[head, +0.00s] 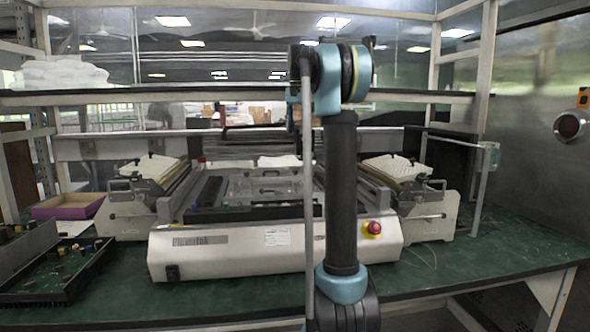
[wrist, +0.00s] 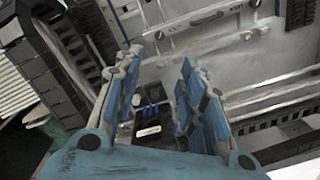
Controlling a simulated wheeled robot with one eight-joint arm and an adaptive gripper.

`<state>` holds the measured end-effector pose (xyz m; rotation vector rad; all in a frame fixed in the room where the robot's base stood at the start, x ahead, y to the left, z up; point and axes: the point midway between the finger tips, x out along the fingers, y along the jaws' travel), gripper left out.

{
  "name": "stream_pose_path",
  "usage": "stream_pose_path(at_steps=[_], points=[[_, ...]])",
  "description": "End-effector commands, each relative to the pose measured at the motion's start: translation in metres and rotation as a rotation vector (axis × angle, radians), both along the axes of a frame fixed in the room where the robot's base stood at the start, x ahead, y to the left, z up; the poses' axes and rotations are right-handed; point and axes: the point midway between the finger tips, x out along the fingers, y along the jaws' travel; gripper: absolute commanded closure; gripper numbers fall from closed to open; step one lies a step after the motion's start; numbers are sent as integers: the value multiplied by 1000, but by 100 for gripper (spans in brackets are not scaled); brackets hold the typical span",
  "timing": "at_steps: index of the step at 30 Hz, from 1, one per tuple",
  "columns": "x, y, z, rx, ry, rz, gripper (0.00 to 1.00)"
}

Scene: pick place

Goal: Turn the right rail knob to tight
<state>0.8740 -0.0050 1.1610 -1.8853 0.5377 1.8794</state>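A white machine (head: 230,255) with a low front panel stands on the green table. Its inner bed has dark rails along the sides, and the right rail (head: 376,195) runs back beside my arm. I cannot pick out the rail knob in either view. In the wrist view, my gripper (wrist: 160,58) is open, its blue-padded fingers apart over the grey machine bed (wrist: 215,55). Nothing is held between them. In the head view my arm hides the gripper.
A red button (head: 373,228) sticks out of the machine's front right. White-topped side units (head: 150,168) (head: 398,168) flank the machine. A dark tray of small parts (head: 60,270) and a purple box (head: 68,207) are at the left. A shelf beam (head: 200,97) crosses above. The front right table is mostly clear.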

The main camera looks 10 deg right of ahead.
Motion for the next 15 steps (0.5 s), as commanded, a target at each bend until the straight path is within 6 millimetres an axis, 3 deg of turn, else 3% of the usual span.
stream_pose_path(at_steps=[8, 15], points=[[-1, -1, 6, 2, -5, 135, 63], [-1, 0, -22, 3, -6, 134, 63]])
